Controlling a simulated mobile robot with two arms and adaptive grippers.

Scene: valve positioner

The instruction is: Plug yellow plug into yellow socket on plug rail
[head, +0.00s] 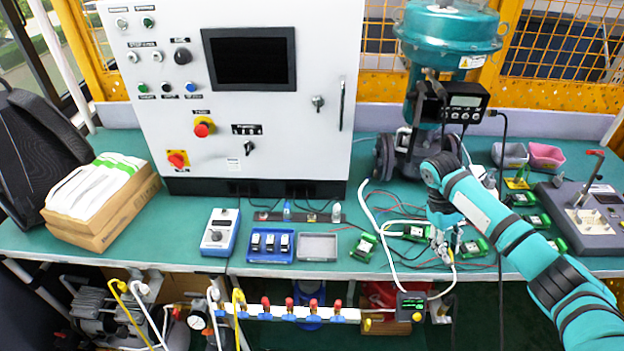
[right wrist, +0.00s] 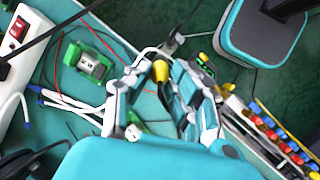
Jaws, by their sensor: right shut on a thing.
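My right gripper (head: 447,250) is over the front part of the green bench, right of centre in the head view. In the right wrist view its fingers (right wrist: 158,85) are shut around the yellow plug (right wrist: 160,70), whose yellow end shows between the fingertips. The plug is mostly hidden by the gripper in the head view. A dark plug rail (head: 274,217) lies on the bench in front of the control cabinet, left of the gripper. It carries a blue plug, a white plug and, between them, a small yellowish spot that looks like the yellow socket (head: 311,217). My left gripper is not in view.
Green terminal modules (head: 364,247) and thin cables lie around the gripper. A blue tray (head: 271,245) and a grey tray (head: 318,246) stand in front of the rail. The cabinet (head: 250,120) rises behind it. A valve actuator (head: 447,35) stands behind the gripper.

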